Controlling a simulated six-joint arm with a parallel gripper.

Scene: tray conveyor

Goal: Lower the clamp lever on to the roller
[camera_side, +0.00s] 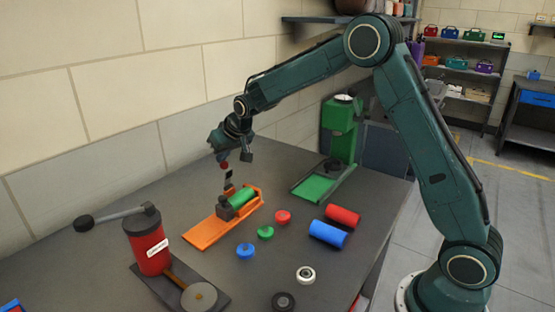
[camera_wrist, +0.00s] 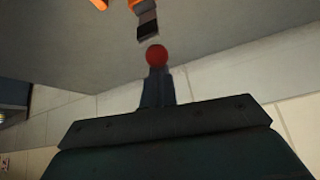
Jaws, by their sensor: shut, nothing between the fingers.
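A green roller (camera_side: 242,196) lies in an orange tray (camera_side: 205,236) on the table, with a dark block at its near end. The clamp lever (camera_side: 228,180) stands roughly upright behind the block, topped by a red ball knob (camera_side: 223,166). In the wrist view the red knob (camera_wrist: 156,54) and the dark and grey lever (camera_wrist: 147,25) show beyond my fingertips. My gripper (camera_side: 221,158) is shut and empty, just above the knob. In the wrist view my gripper (camera_wrist: 157,72) reaches the knob's edge; I cannot tell if they touch.
Red, green and blue knobs (camera_side: 245,251) lie right of the tray, with red and blue rollers (camera_side: 328,234) beyond. A green press (camera_side: 342,135) stands behind. A red cylinder with a crank (camera_side: 148,245) stands front left. The wall is close on the left.

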